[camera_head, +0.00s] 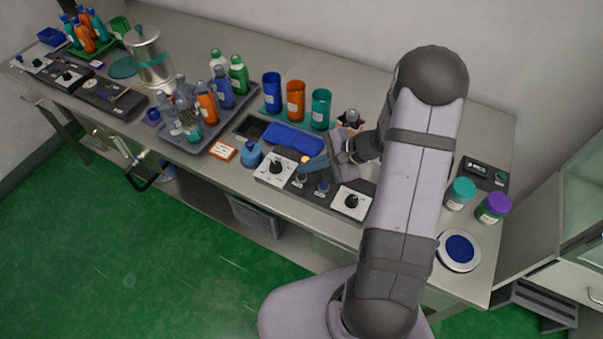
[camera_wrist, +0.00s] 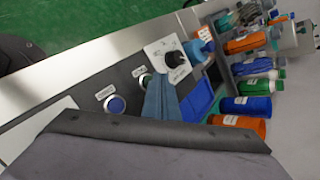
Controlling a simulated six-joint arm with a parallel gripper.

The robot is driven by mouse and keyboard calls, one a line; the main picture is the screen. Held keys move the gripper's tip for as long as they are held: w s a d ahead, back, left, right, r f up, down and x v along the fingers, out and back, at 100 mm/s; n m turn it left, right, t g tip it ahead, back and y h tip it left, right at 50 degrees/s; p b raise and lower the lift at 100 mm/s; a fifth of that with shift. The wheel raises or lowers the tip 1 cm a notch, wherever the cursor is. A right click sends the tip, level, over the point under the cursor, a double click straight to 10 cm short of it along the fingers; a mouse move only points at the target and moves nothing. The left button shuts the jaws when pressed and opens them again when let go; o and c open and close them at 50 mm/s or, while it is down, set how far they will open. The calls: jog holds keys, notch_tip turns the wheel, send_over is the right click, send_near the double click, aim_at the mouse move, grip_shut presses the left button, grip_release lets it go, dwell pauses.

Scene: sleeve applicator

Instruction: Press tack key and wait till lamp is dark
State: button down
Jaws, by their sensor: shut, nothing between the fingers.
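A dark control panel (camera_head: 312,190) on the bench carries two round push keys, one greenish (camera_head: 300,177) and one blue (camera_head: 322,187). The blue key also shows in the wrist view (camera_wrist: 116,104). Their labels are too small to read, so I cannot tell which is the tack key. A small amber spot (camera_head: 305,159), apparently a lit lamp, shows behind my fingers; the wrist view does not show it. My gripper (camera_head: 306,168) is shut and empty, its blue-grey fingertips (camera_wrist: 155,78) over or beside the greenish key, partly covering it. I cannot tell whether they touch.
White dial plates with black knobs flank the keys, left (camera_head: 275,168) and right (camera_head: 352,201). A blue squat bottle (camera_head: 251,155) stands left of the panel. Blue, orange and teal cups (camera_head: 296,101) stand behind. A tray of bottles (camera_head: 205,128) is further left. The bench's front edge is close.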

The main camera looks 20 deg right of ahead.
jog(key=shift+r, duration=0.1)
jog(key=shift+r+p, duration=1.75)
jog(key=shift+r, duration=0.7)
dwell(4.9)
